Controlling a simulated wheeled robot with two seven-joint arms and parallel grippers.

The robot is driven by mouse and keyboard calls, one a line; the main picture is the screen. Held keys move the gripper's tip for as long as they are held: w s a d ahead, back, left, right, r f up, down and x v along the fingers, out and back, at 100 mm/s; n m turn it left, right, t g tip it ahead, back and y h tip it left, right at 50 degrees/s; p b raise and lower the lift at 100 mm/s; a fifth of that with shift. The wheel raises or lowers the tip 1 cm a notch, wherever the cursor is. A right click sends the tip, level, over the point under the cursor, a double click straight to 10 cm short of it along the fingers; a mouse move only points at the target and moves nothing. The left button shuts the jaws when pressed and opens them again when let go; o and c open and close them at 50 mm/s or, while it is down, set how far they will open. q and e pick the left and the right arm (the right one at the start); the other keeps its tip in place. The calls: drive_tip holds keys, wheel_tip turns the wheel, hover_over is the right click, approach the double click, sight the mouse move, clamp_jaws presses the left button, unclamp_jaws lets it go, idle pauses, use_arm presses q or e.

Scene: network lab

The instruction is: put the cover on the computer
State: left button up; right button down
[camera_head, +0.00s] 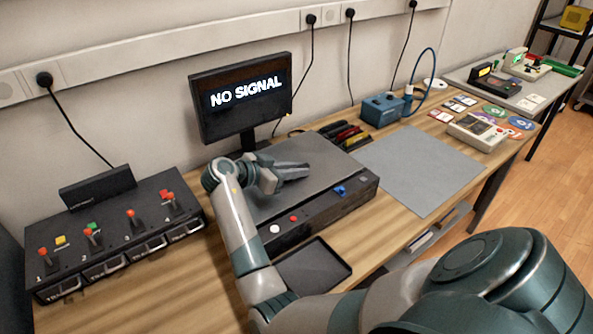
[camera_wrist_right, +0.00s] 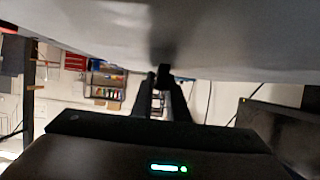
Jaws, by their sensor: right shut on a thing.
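The computer (camera_head: 315,218) is a low dark case on the bench, with buttons and a blue port on its front. A flat grey cover (camera_head: 335,165) spans its top; I cannot tell whether it is fully seated. My right gripper (camera_head: 305,170) is over the cover. In the right wrist view the gripper (camera_wrist_right: 163,85) is shut on a small black part at the underside of a broad grey surface, apparently the cover (camera_wrist_right: 80,30). The gripped part is hidden in the head view. My left gripper is not in view.
A monitor (camera_head: 242,96) reading "NO SIGNAL" stands behind the computer. A switch box (camera_head: 118,232) is at left, a dark tray (camera_head: 312,268) in front. A grey mat (camera_head: 422,170) at right is bare. A blue device (camera_head: 382,108) stands behind it.

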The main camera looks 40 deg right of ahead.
drive_tip(key=shift+s+d+f+b, duration=0.25)
drive_tip(key=shift+s+f+b, duration=0.15)
drive_tip(key=shift+f+b, duration=0.4)
idle(0.7)
drive_tip(key=shift+r, duration=0.1)
drive_tip(key=c, duration=1.6)
unclamp_jaws()
drive_tip(key=shift+c, duration=0.2)
drive_tip(key=shift+o, duration=1.2)
drive_tip(key=shift+r, duration=0.1)
drive_tip(key=shift+w+a+r+p, duration=0.1)
drive_tip(key=shift+w+r+p, duration=0.05)
drive_tip(key=shift+r+p, duration=0.4)
drive_tip(key=shift+w+a+r+p, duration=0.1)
drive_tip(key=shift+w+r+p, duration=0.15)
drive_tip(key=shift+r, duration=0.45)
drive_tip(key=shift+w+a+r+p, duration=0.1)
drive_tip(key=shift+r+p, duration=0.4)
drive_tip(key=shift+r, duration=0.1)
drive_tip(key=shift+s+r+p, duration=0.1)
drive_tip(key=shift+r+p, duration=0.4)
drive_tip(key=shift+r, duration=0.35)
drive_tip(key=shift+r+p, duration=0.75)
drive_tip(key=shift+r, duration=0.6)
